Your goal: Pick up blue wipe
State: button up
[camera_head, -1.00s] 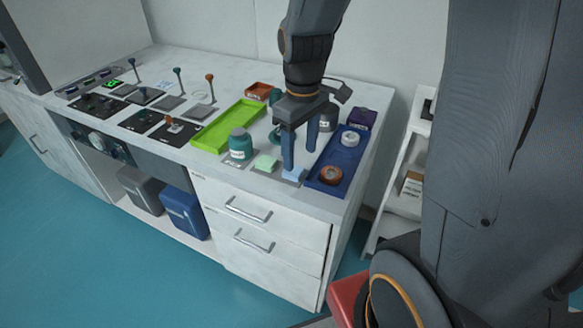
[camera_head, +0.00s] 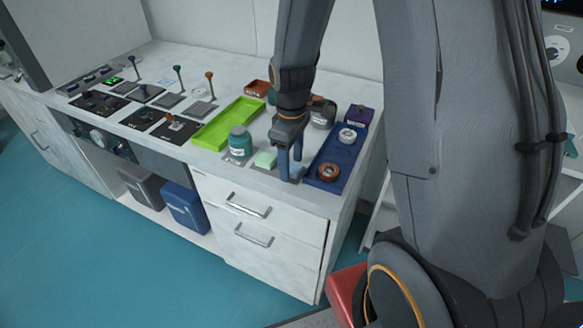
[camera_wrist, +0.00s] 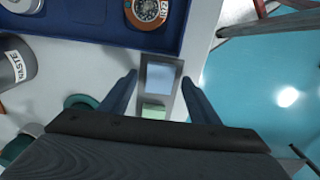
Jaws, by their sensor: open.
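The blue wipe (camera_wrist: 160,76) is a small light-blue block on a grey plate in the wrist view, between my gripper's two fingers. In the head view the blue wipe (camera_head: 297,171) is partly hidden by the fingers, near the table's front edge. My gripper (camera_wrist: 159,80) is open, with one blue finger on each side of the wipe and visible gaps. In the head view my gripper (camera_head: 291,170) points down over the wipe; I cannot tell whether the fingertips touch the plate.
A pale green wipe (camera_head: 265,160) lies close on the left, beside a teal jar (camera_head: 239,144). A dark blue tray (camera_head: 325,184) with tape rolls stands close on the right. A lime green tray (camera_head: 213,135) lies further left. The table's front edge is near.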

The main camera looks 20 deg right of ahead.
aim_at(291, 167)
jog(key=shift+f, duration=0.15)
jog(key=c, duration=1.1)
notch_tip(291, 167, up, 10)
jog(key=b, duration=0.2)
jog(key=o, duration=0.4)
jog(key=c, duration=0.3)
jog(key=shift+c, duration=0.3)
